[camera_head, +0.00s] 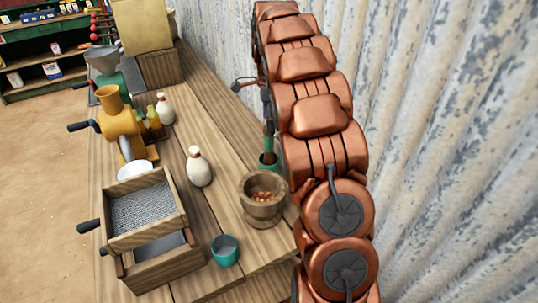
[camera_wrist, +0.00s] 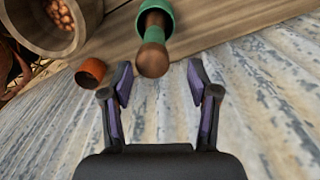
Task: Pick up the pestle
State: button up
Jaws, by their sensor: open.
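The pestle (camera_head: 269,143) stands upright in a green holder (camera_head: 268,161), its brown wooden end pointing up. In the wrist view the pestle's rounded end (camera_wrist: 152,60) shows large, with the green holder (camera_wrist: 166,5) around its lower part. My gripper (camera_wrist: 160,76) is open and empty. The pestle's end lies just beyond the fingertips, in line with the gap between them and slightly left of its middle. In the head view my gripper (camera_head: 254,88) shows beside the arm, above and behind the pestle; the arm partly hides that area.
A wooden mortar (camera_head: 262,212) with brown nuts stands next to the holder. A small orange-brown piece (camera_wrist: 91,72) is beside it. A teal cup (camera_head: 225,251), white bottles, a sieve box (camera_head: 150,259) and a yellow grinder (camera_head: 121,124) share the bench. A corrugated wall (camera_head: 450,130) is close behind.

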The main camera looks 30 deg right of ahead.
aim_at(269, 139)
jog(key=shift+f+p, duration=0.3)
jog(key=shift+f, duration=0.85)
jog(key=shift+s+a+f+p, duration=0.1)
jog(key=shift+f+p, duration=0.3)
jog(key=shift+f, duration=0.5)
jog(key=shift+s+a+f+p, duration=0.15)
jog(key=shift+f+p, duration=0.2)
jog(key=shift+f, duration=0.5)
jog(key=shift+s+a+f+p, duration=0.1)
jog(key=shift+f+p, duration=0.3)
jog(key=shift+f, duration=0.5)
jog(key=shift+d, duration=0.1)
grip_shut()
